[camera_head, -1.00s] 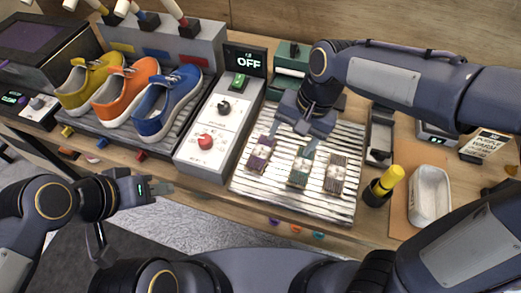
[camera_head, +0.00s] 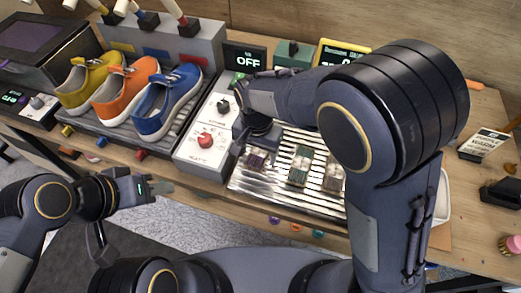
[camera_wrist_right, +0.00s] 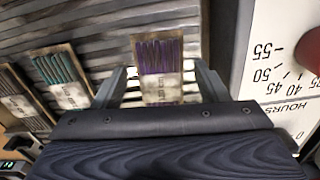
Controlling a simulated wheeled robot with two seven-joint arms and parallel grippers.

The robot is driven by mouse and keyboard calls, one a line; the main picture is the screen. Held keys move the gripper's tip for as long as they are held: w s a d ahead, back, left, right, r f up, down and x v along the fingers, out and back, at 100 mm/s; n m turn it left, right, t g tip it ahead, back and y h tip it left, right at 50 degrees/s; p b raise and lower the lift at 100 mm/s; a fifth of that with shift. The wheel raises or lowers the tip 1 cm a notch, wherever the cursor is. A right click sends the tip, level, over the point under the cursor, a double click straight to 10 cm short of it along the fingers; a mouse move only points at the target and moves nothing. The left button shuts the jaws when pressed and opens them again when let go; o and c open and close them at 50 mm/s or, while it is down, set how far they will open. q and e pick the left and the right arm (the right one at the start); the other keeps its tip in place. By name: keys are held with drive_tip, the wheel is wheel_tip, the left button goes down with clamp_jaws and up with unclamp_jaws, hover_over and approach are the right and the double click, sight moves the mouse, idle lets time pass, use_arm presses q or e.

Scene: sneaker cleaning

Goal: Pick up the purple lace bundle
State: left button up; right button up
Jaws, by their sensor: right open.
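The purple lace bundle (camera_head: 257,158) lies on the ribbed metal tray (camera_head: 245,183), at its left side near the control box. In the right wrist view the purple bundle (camera_wrist_right: 158,60), with a pale paper band, lies ahead of and between the fingers. My right gripper (camera_head: 246,150) is over the bundle and partly hides it in the head view. Its fingers (camera_wrist_right: 162,85) are apart, one on each side of the bundle's near end, with nothing gripped. My left gripper (camera_head: 160,187) hangs in front of the bench at the left, away from the bundle; its jaw gap is unclear.
A green bundle (camera_head: 301,164) and a brown bundle (camera_head: 332,176) lie right of the purple one. The control box (camera_head: 203,140) with a red knob stands close at the left. Yellow, orange and blue sneakers (camera_head: 168,101) stand further left.

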drive_tip(key=shift+f, duration=0.3)
drive_tip(key=c, duration=1)
drive_tip(key=shift+o, duration=0.2)
drive_tip(key=shift+r, duration=0.1)
